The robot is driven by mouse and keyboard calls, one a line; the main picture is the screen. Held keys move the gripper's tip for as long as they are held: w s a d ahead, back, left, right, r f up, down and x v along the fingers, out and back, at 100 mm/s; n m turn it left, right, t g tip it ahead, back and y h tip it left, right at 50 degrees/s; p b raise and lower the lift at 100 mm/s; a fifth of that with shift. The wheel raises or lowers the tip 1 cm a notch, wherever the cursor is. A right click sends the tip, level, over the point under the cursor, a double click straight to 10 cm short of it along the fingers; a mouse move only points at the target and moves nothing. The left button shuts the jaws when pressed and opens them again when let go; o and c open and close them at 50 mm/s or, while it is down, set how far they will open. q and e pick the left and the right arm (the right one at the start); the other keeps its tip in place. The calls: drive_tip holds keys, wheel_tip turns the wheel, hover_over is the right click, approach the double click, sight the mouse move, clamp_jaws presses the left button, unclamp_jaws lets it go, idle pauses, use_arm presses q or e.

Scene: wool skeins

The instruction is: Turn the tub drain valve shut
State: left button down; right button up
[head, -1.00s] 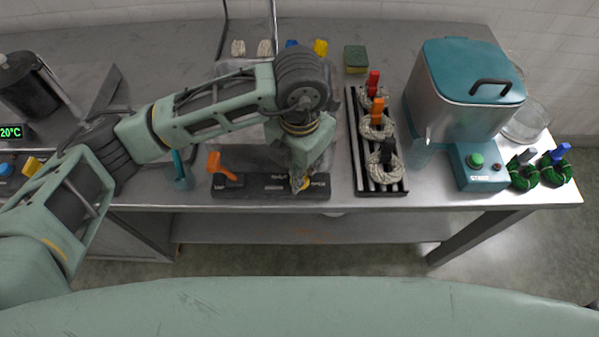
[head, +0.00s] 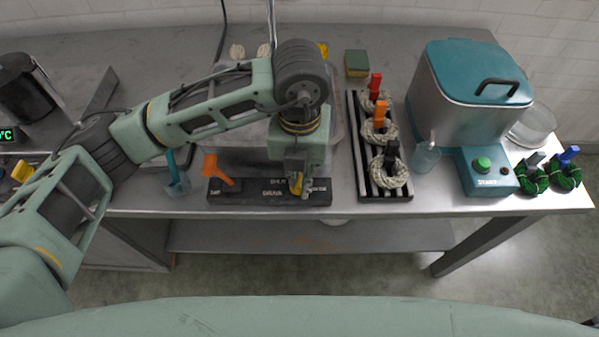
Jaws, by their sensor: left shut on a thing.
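A black valve panel (head: 262,198) with small white lettering lies along the front of the bench. An orange valve handle (head: 217,172) stands up at its left end, tilted. My left gripper (head: 296,188) points down at the right part of the panel and is shut on a yellow valve handle (head: 294,181), of which only a little shows between the fingers. Which handle is the drain valve cannot be read from the labels. A grey tub (head: 232,158) behind the panel is largely hidden by my left arm. My right gripper is not in view.
A black rack (head: 364,170) with several cream skeins, clipped in red, orange and black, stands right of the gripper. Further right are a clear bottle (head: 426,157), a teal-lidded machine (head: 470,90) and green skeins (head: 548,176). A clear beaker (head: 177,182) stands left.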

sight(299, 178)
use_arm(q)
drive_tip(key=shift+w+r, duration=0.15)
drive_tip(key=c, duration=2.1)
unclamp_jaws()
wheel_tip(299, 178, up, 12)
drive_tip(key=shift+f, duration=0.1)
